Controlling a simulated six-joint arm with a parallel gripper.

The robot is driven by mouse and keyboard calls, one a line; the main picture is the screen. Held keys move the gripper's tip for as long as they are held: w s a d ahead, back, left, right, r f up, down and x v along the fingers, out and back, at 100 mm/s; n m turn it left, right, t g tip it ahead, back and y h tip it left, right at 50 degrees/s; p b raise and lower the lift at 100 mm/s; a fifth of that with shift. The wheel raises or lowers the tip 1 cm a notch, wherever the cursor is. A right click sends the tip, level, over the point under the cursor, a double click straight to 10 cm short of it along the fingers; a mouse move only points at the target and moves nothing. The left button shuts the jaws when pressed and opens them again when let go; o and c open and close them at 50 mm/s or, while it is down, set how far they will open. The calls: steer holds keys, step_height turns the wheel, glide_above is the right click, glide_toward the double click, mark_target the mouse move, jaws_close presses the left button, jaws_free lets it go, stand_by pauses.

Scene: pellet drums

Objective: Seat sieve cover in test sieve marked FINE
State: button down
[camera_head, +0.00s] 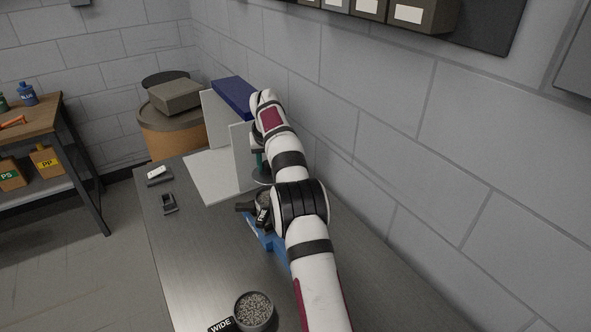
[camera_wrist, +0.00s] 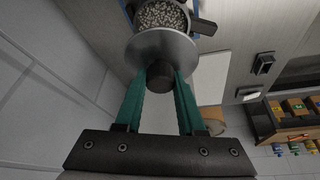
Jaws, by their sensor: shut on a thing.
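The sieve cover is a grey disc (camera_wrist: 150,44) with a black knob; its edge shows in the head view (camera_head: 261,180). My gripper (camera_wrist: 160,75) is shut on the knob with its teal fingers and holds the cover level or nearly so. A dark sieve with pale pellets (camera_wrist: 163,15) is just beyond the cover, which overlaps part of it in the wrist view. In the head view this sieve (camera_head: 262,198) is partly behind my arm, and its tag cannot be read. I cannot tell the height gap between cover and sieve.
A second pellet sieve tagged WIDE (camera_head: 253,312) stands at the front of the bench (camera_head: 190,250). A blue holder (camera_head: 256,232) is by the partly hidden sieve. White upright panels (camera_head: 240,155) and a blue block (camera_head: 234,97) stand behind. The block wall is close on the right.

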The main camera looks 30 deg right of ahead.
steer(key=shift+f, duration=2.9)
steer(key=shift+f, duration=1)
steer(key=shift+c, duration=2.2)
jaws_free()
